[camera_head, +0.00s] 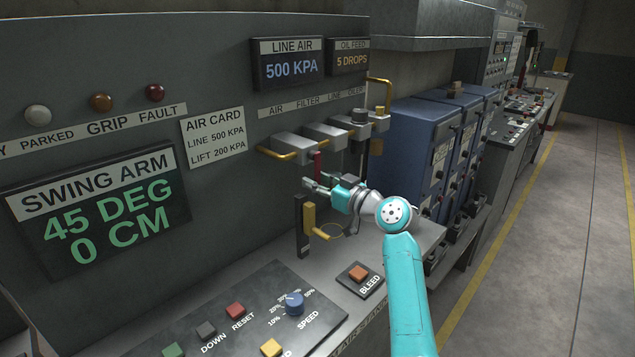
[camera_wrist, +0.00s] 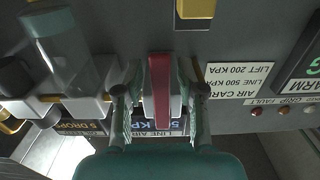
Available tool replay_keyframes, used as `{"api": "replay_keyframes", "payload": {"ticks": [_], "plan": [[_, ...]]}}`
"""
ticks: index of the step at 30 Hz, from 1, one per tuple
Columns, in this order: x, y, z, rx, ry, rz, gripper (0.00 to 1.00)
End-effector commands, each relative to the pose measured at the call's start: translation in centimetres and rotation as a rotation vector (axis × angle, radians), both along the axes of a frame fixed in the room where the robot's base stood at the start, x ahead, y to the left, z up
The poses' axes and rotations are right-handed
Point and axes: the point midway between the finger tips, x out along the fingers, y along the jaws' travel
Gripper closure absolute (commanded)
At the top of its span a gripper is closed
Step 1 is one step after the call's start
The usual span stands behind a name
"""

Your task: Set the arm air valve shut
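A red lever (camera_head: 318,163) hangs below the grey air-line blocks on the panel. It also shows in the wrist view (camera_wrist: 160,90), upright between my two fingers with a gap on both sides. My gripper (camera_head: 312,187) is at the lower end of this lever in the head view. It is open in the wrist view (camera_wrist: 161,110), and neither finger appears to touch the lever. No label reading "arm air" is legible, so I cannot tell for sure that this lever is that valve. The fingers partly hide the lever's lower end in the head view.
A yellow handle (camera_head: 309,219) on a black plate stands just below my gripper. A clear bowl (camera_wrist: 67,45) hangs beside it in the wrist view. Yellow pipes (camera_head: 279,154) run from the blocks. A button desk (camera_head: 225,317) lies below, with a bleed button (camera_head: 358,272).

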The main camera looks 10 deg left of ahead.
Motion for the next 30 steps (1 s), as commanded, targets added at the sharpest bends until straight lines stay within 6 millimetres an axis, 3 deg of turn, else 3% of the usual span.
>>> {"api": "replay_keyframes", "payload": {"ticks": [11,30], "plan": [[-0.3,-0.4,0.0,0.0,0.0,0.0,0.56],[-6.7,-8.6,0.0,0.001,0.0,-0.001,0.56]]}}
